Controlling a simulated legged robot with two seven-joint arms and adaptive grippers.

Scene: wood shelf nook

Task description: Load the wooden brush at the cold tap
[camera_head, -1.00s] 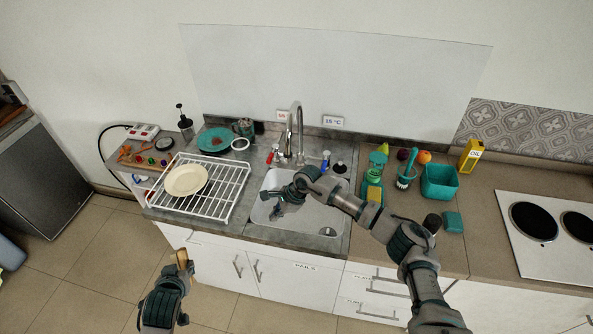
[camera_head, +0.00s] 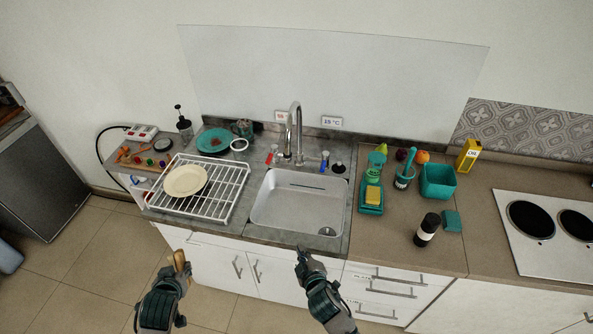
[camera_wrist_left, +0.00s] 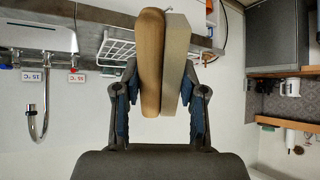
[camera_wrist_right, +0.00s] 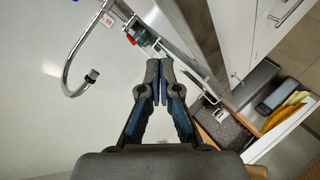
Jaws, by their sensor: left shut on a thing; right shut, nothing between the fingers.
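My left gripper (camera_head: 176,275) is shut on the wooden brush (camera_head: 179,262), in front of the counter at the lower left. In the left wrist view the brush (camera_wrist_left: 150,62) shows a brown wooden back and a pale bristle side between the fingers. My right gripper (camera_head: 302,252) is shut and empty at the counter's front edge, below the sink. Its closed fingertips show in the right wrist view (camera_wrist_right: 158,65). The cold tap (camera_head: 325,160) has a blue handle, right of the steel spout (camera_head: 297,120). The red-handled tap (camera_head: 273,154) is on the left.
The sink (camera_head: 285,205) looks empty. A white rack (camera_head: 225,200) with a cream plate (camera_head: 186,180) stands left of it. On the right are a yellow sponge on a teal tray (camera_head: 370,208), a dark bottle (camera_head: 427,230) and a teal bin (camera_head: 455,181).

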